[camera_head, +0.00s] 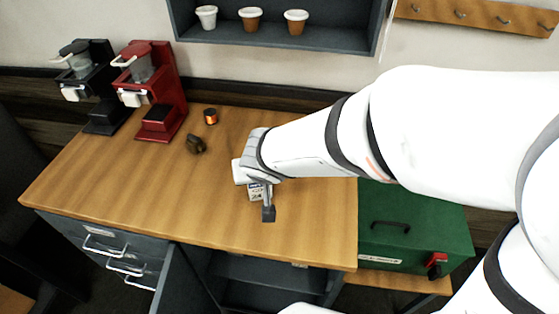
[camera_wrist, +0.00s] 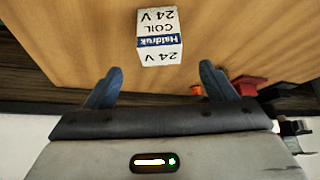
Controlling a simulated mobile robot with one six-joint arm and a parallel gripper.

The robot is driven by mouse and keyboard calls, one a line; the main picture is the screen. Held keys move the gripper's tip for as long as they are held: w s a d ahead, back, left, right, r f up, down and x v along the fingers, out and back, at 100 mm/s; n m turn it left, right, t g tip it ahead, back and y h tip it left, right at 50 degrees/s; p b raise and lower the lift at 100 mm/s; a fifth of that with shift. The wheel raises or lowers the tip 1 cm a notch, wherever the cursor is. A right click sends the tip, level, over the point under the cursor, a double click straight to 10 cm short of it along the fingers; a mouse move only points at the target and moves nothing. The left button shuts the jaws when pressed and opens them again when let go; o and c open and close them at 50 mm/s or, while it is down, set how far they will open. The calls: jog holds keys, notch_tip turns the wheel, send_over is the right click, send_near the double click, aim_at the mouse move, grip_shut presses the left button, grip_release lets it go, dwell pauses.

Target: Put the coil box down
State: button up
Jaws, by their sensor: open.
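The coil box (camera_wrist: 159,38) is a small white box with a blue band and the printed words "COIL 24 V". In the wrist view it rests on the wooden tabletop, just beyond the fingertips. In the head view the box (camera_head: 255,192) is partly hidden by my gripper (camera_head: 268,212). My gripper also shows in the wrist view (camera_wrist: 161,80), with its two blue-grey fingers spread wide and nothing between them. The fingers appear apart from the box.
A red brewer (camera_head: 160,95) and a black brewer (camera_head: 98,90) stand at the desk's back left. An orange-and-black spool (camera_head: 210,116) and a small dark brown object (camera_head: 196,144) lie nearby. A green toolbox (camera_head: 410,230) stands right of the desk (camera_head: 110,180). The desk's front left is clear.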

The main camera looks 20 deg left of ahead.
jog(key=shift+d+r, duration=0.1)
jog(key=w+d+r+m+h, duration=0.2)
jog(key=d, duration=0.7)
jog(key=w+d+r+m+h, duration=0.1)
jog(key=d+r, duration=0.1)
jog(key=d, duration=0.7)
jog(key=s+d+r+m+g, duration=0.1)
jog(key=s+d, duration=0.3)
jog(key=d, duration=0.3)
jog(key=s+d+r+m+g, duration=0.1)
jog(key=s+d, duration=0.4)
jog(key=d, duration=0.2)
jog(key=shift+d+r+m+g, duration=0.2)
jog(key=shift+r+m+g, duration=0.1)
jog(key=shift+m+g, duration=0.1)
jog(key=shift+c, duration=0.5)
